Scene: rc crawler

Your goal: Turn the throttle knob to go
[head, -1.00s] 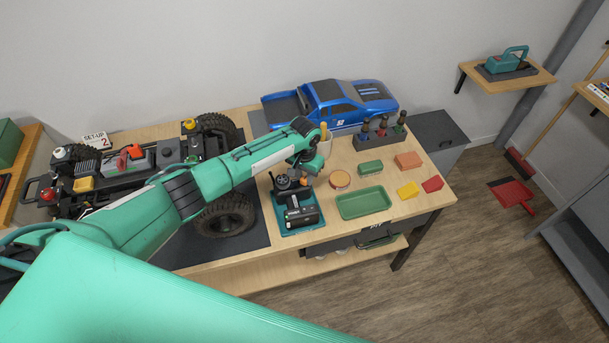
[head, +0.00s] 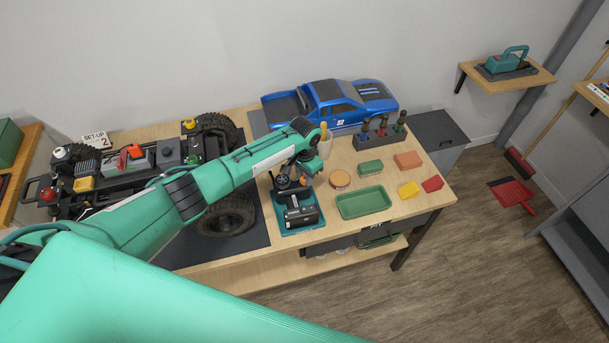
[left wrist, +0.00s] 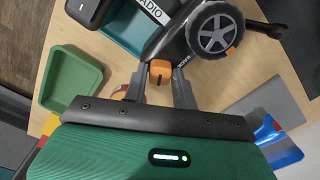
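The radio transmitter (head: 300,215) stands in a teal tray (head: 288,230) on the bench, partly hidden by my gripper. In the left wrist view its dark body shows with a grey steering wheel (left wrist: 214,32) and a RADIO label (left wrist: 150,9). A small orange knob (left wrist: 160,70) sticks out of it, between the fingertips of my left gripper (left wrist: 160,80). The fingers stand on either side of the knob, with a slight gap seeming to show. In the head view my left gripper (head: 297,176) is just above the transmitter. My right gripper is not in view.
The crawler chassis (head: 128,166) stands left of the transmitter, partly behind my arm. A green tray (head: 363,203), a blue truck body (head: 330,104) and a tool holder (head: 381,136) are on the right and back. Small coloured blocks lie on the right of the bench.

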